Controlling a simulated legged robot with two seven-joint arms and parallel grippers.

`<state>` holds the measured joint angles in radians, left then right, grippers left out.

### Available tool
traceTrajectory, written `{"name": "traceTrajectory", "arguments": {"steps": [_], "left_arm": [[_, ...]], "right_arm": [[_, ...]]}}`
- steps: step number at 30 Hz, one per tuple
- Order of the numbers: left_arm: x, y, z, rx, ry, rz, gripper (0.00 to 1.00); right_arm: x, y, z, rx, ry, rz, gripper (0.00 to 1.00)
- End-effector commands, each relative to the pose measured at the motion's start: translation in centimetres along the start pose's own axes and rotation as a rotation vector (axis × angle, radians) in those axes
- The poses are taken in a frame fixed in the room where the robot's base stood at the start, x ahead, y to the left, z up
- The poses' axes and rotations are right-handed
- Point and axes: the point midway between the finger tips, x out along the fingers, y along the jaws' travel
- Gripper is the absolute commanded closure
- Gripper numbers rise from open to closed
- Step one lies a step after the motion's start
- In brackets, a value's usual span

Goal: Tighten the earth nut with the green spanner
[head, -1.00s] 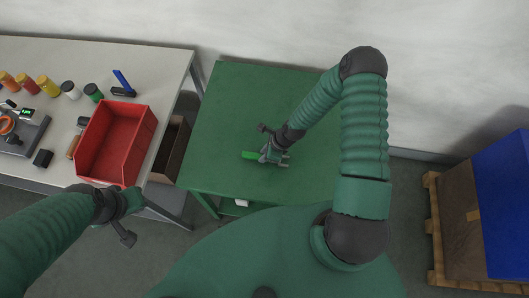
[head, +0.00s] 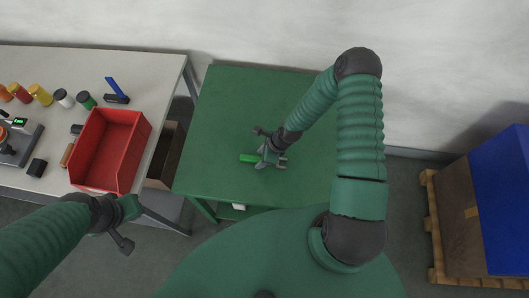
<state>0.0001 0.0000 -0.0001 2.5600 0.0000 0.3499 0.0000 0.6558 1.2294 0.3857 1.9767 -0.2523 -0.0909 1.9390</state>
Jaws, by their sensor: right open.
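A bright green handle (head: 248,158), which looks like the green spanner, lies on the green table (head: 225,105). The rest of it is hidden by my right gripper (head: 277,164). My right gripper is open, low over the table at the handle's right end; I cannot tell whether it touches it. My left gripper (head: 124,228) hangs in front of the workbench, away from the green table, and its jaws are too small and dark to read. I cannot make out an earth nut.
On the left, a workbench (head: 150,70) carries a red bin (head: 108,150), several coloured jars, a blue-handled tool (head: 116,92) and a device with a lit display (head: 19,122). A pallet (head: 434,235) with a brown and blue load stands at right. Most of the green table is clear.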

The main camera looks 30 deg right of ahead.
Motion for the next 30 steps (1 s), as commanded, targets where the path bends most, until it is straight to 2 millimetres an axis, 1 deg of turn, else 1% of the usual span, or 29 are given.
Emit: {"name": "traceTrajectory", "arguments": {"steps": [2,5,12,15,18,21,26,28,29,30], "left_arm": [[0.2,0.0,0.0,0.000,0.000,0.000,1.00],[0.5,0.0,0.1,0.000,0.000,0.000,1.00],[0.8,0.0,0.2,0.000,0.000,0.000,1.00],[0.8,0.0,0.2,0.000,0.000,0.000,1.00],[0.7,0.0,0.2,0.000,0.000,0.000,1.00],[0.7,0.0,0.2,0.000,0.000,0.000,1.00],[0.7,0.0,0.2,0.000,0.000,0.000,1.00],[1.0,0.0,0.2,0.000,0.000,0.000,1.00],[1.2,0.0,0.3,0.000,0.000,0.000,1.00],[1.7,0.0,0.4,0.000,0.000,0.000,1.00]], "right_arm": [[-1.2,-0.1,0.0,0.002,0.000,-0.003,0.52],[-3.6,-0.2,0.0,0.002,0.000,-0.007,0.52],[-10.8,-0.1,0.1,0.002,0.003,-0.008,0.52],[-13.3,0.0,0.2,0.001,0.004,-0.008,0.52],[-15.1,0.0,0.2,0.001,0.004,-0.006,0.52],[-16.0,0.1,0.3,0.001,0.003,-0.003,0.52],[-16.2,0.1,0.3,-0.003,0.004,0.000,0.52],[-16.1,0.4,0.2,-0.055,0.018,0.002,0.52],[-16.0,0.6,0.2,-0.107,0.033,0.005,0.52],[-15.9,1.1,0.1,-0.209,0.060,0.011,0.52]]}}
